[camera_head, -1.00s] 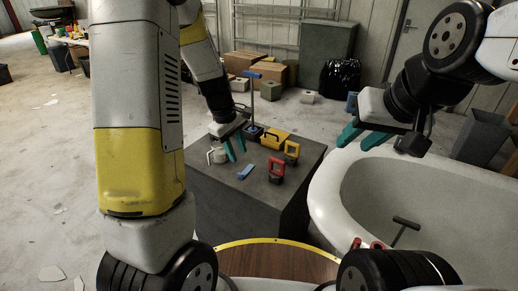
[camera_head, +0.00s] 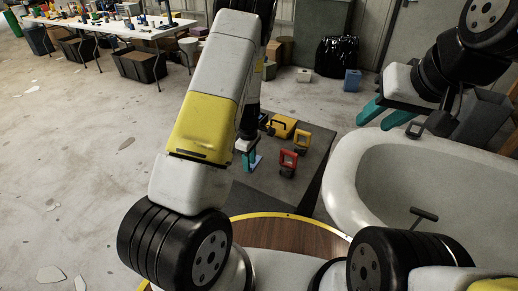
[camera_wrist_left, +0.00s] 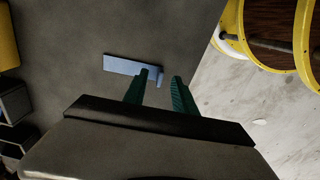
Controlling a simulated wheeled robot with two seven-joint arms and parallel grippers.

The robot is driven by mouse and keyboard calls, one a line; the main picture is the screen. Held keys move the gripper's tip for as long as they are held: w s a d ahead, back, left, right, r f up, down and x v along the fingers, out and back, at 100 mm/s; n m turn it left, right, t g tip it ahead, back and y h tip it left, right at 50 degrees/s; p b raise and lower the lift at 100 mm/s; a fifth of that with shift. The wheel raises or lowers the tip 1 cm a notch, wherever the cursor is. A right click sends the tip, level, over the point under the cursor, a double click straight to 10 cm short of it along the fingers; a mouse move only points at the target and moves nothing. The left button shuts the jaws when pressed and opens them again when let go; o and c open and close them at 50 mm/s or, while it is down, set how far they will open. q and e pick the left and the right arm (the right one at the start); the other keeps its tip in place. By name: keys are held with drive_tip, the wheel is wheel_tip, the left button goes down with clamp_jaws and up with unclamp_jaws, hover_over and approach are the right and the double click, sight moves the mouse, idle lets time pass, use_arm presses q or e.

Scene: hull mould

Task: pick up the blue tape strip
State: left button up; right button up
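The blue tape strip (camera_wrist_left: 126,65) lies on the dark top of a grey block (camera_wrist_left: 80,25) in the left wrist view. A small tab stands at its right end. In the head view the strip (camera_head: 257,162) shows beside my left fingers and is partly hidden. My left gripper (camera_wrist_left: 160,75) is open, its two teal fingers apart, with the tabbed end of the strip between or just beyond the tips. I cannot tell whether they touch it. My right gripper (camera_head: 377,119) is open and empty above the rim of the white hull mould (camera_head: 345,190).
A round wooden surface with a yellow rim (camera_head: 290,215) lies in front. A laden white table (camera_head: 160,30) stands far back left.

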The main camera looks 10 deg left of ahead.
use_arm(q)
wheel_tip(320, 180, down, 2)
drive_tip(key=shift+f, duration=0.15)
clamp_jaws()
drive_tip(key=shift+r, duration=0.2)
